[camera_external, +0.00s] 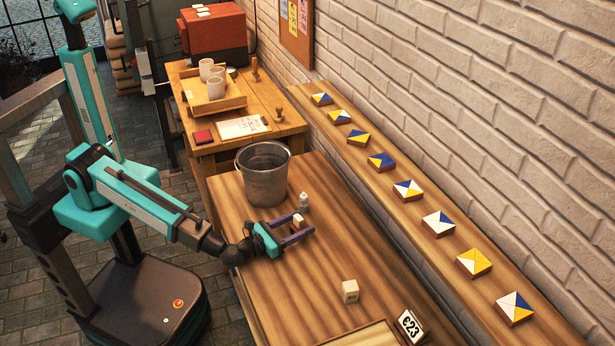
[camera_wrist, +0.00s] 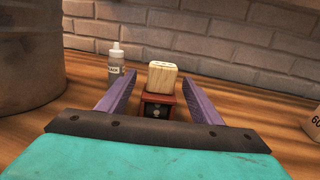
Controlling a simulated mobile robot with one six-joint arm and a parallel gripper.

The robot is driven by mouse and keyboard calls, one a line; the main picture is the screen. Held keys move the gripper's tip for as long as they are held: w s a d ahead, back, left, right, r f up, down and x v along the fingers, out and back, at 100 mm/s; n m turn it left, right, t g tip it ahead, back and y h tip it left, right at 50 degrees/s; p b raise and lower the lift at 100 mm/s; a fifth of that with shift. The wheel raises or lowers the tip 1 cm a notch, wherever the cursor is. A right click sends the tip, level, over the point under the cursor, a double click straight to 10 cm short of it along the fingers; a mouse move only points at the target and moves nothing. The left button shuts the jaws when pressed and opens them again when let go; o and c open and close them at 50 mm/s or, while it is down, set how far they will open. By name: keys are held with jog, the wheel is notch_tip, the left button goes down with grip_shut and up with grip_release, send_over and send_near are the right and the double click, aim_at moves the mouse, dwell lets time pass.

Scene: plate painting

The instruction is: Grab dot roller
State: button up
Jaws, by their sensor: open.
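A small wooden block (camera_wrist: 164,78) with rounded edges sits on a dark red base with dark dots on its front (camera_wrist: 158,106); this looks like the dot roller. In the outside view it is a small pale and reddish piece (camera_external: 298,220) on the wooden table. My gripper (camera_external: 304,222) is low over the table, its purple fingers apart. In the wrist view the fingers (camera_wrist: 155,78) stand on either side of the piece, with visible gaps to both. The lower part of the base is hidden by my gripper's palm.
A small white dropper bottle (camera_external: 304,200) stands just beyond the left finger. A metal bucket (camera_external: 264,185) is to the left. A pale wooden block (camera_external: 350,291) and a price sign (camera_external: 410,325) are to the right. A shelf of painted tiles (camera_external: 406,191) runs along the brick wall.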

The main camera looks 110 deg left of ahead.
dwell(0.3)
jog(key=c, duration=1.2)
jog(key=shift+o, duration=0.2)
jog(key=shift+r, duration=0.2)
